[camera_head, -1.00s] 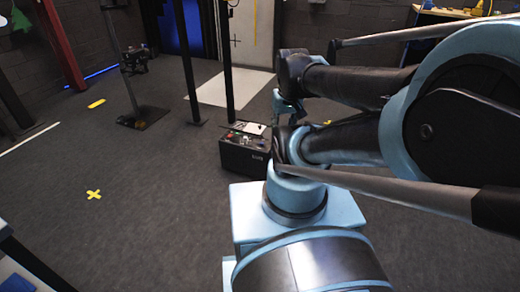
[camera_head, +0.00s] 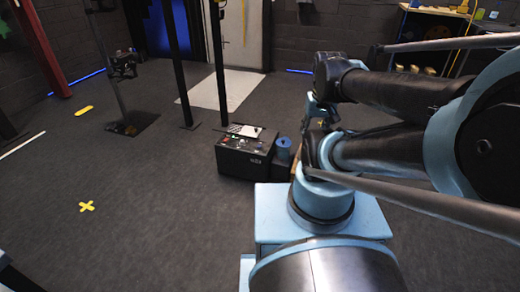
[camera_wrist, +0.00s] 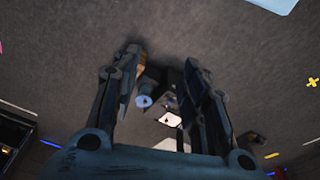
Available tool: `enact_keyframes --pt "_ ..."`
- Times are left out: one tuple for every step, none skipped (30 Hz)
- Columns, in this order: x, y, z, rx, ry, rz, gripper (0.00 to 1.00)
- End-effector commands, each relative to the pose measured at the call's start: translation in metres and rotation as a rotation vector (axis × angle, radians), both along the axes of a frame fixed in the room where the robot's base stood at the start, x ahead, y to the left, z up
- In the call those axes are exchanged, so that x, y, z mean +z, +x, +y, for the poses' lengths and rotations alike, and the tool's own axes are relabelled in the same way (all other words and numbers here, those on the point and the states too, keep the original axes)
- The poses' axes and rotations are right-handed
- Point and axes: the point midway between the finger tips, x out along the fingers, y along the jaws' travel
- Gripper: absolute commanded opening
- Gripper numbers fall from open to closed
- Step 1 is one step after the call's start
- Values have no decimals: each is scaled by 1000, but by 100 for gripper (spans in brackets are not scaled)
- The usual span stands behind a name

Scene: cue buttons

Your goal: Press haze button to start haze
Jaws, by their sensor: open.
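A black control box (camera_head: 240,163) stands on the floor in the middle of the head view. Small coloured buttons (camera_head: 233,141) and a pale sheet (camera_head: 245,130) are on its top. I cannot tell which button is the haze one. In the wrist view the dark box (camera_wrist: 172,88) and the pale sheet (camera_wrist: 171,119) show between the fingers, small and some way off. My gripper (camera_wrist: 162,57) is open and empty, apart from the box. In the head view my arm mostly hides it.
A blue cylinder (camera_head: 283,150) stands right beside the box; it also shows in the wrist view (camera_wrist: 143,102). Dark posts (camera_head: 219,60) and a stand (camera_head: 122,65) rise behind. A shelf (camera_head: 430,40) stands at the back right. The floor to the left is clear, with yellow marks.

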Motion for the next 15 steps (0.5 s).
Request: enact_keyframes --pt "0 0 0 0 0 0 44" --pt "0 0 0 0 0 0 44" --pt "0 0 0 0 0 0 44" --pt "0 0 0 0 0 0 44" --pt "0 0 0 0 0 0 44" --pt "0 0 0 0 0 0 44" --pt "0 0 0 0 0 0 44" --pt "0 0 0 0 0 0 37" --pt "0 0 0 0 0 0 28" --pt "0 0 0 0 0 0 22" --pt "0 0 0 0 0 0 15" --pt "0 0 0 0 0 0 6" --pt "0 0 0 0 0 0 0" --pt "0 0 0 0 0 0 0" --pt "0 0 0 0 0 0 0"
